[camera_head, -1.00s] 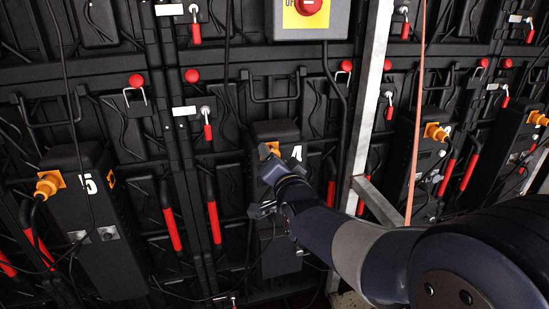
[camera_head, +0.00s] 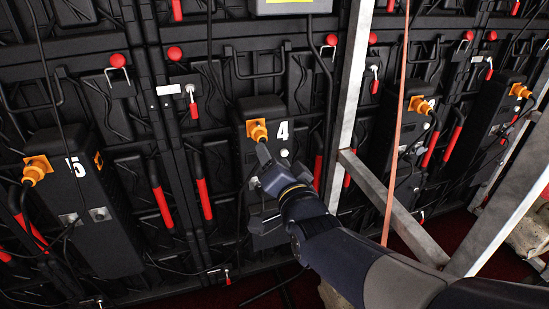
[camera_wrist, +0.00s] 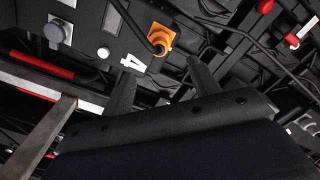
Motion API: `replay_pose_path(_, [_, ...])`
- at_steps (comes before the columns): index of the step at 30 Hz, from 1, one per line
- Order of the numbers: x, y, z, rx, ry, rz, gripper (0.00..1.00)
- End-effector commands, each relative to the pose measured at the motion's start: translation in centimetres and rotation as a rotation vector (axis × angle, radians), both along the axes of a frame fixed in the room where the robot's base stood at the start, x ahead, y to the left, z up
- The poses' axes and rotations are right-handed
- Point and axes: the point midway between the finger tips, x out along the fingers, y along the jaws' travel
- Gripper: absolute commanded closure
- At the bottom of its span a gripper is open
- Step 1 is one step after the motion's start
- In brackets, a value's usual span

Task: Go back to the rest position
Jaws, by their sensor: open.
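My gripper (camera_head: 257,168) is in front of the black box marked 4 (camera_head: 278,104), just below its orange connector (camera_head: 257,131) in the head view. In the wrist view the two dark fingers of my gripper (camera_wrist: 162,86) stand apart with nothing between them. The orange connector (camera_wrist: 160,38) shows beyond the fingertips, apart from them, beside the white 4. My gripper and forearm hide part of the box's lower front in the head view.
A metal post (camera_head: 350,95) and a slanted brace (camera_head: 395,212) stand right of my arm. An orange strap (camera_head: 399,130) hangs there. Box 5 (camera_head: 105,220) is at left. Loose black cables cross the wall, and red handles (camera_head: 204,199) stick out near box 4.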

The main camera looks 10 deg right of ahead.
Motion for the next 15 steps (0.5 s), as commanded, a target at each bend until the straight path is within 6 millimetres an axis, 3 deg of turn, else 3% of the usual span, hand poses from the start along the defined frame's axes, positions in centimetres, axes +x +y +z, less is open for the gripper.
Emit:
replay_pose_path(8, [1.1,0.2,-0.1,0.0,0.0,0.0,0.42])
replay_pose_path(15, [4.7,1.0,-0.2,-0.001,0.0,0.0,0.42])
